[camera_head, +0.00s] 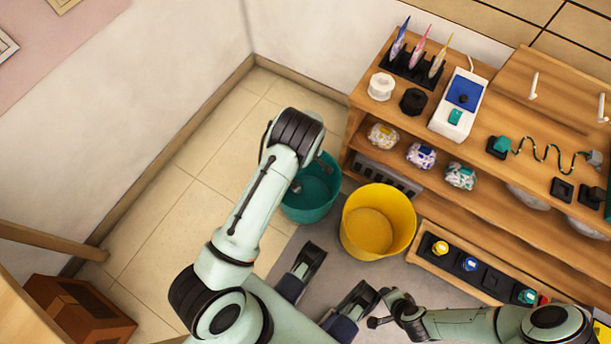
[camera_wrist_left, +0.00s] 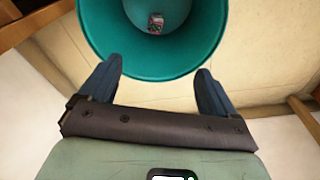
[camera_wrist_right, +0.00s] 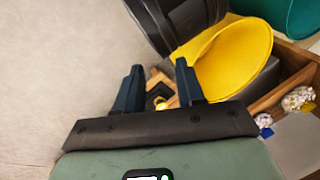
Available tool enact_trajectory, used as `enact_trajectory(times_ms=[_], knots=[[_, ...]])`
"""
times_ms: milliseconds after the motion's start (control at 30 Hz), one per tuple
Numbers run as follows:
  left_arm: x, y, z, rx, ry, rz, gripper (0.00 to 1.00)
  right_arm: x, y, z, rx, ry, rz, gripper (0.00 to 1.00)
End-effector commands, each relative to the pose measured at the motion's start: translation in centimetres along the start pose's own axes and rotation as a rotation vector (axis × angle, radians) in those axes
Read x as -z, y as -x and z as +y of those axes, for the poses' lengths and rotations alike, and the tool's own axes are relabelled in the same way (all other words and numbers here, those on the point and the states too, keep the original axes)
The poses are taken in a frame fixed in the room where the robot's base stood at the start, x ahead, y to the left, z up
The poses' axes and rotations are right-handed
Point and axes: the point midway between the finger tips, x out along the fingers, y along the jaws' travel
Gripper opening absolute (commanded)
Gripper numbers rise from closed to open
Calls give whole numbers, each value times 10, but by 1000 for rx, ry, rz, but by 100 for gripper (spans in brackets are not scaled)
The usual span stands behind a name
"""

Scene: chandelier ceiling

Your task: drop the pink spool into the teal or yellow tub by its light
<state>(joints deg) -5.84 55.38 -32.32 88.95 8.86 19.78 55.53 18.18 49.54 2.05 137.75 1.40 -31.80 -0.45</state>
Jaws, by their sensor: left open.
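My left gripper (camera_head: 309,172) is open over the teal tub (camera_head: 327,196), mostly hidden by its own arm in the head view. In the left wrist view its fingers (camera_wrist_left: 158,68) are wide apart, with nothing between them, in front of the teal tub (camera_wrist_left: 205,45). A small pinkish and dark object, seemingly the pink spool (camera_wrist_left: 155,23), shows inside that tub. The yellow tub (camera_head: 398,215) stands right of the teal one and looks empty. My right gripper (camera_head: 381,307) is near the bottom; its fingers (camera_wrist_right: 157,65) are apart and empty.
A wooden shelf (camera_head: 400,125) at right holds wrapped balls and a white box (camera_head: 462,103) with a blue panel and teal patch. A low wooden board (camera_head: 475,285) carries yellow, blue, teal and red caps. Tiled floor (camera_head: 190,200) is free at left.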

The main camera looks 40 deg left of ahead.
Motion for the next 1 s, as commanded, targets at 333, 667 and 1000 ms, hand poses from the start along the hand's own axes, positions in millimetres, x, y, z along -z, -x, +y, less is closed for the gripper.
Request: enact_trajectory(times_ms=[333,667,1000], knots=[[0,53,0,-1,1,0,91,-24,18,-6,4,6,-73,38],[0,55,0,2,1,-1,91,-26,19,-6,4,6,-78,38],[-6,48,-9,4,-25,-13,91,-26,19,-6,4,6,-76,38]])
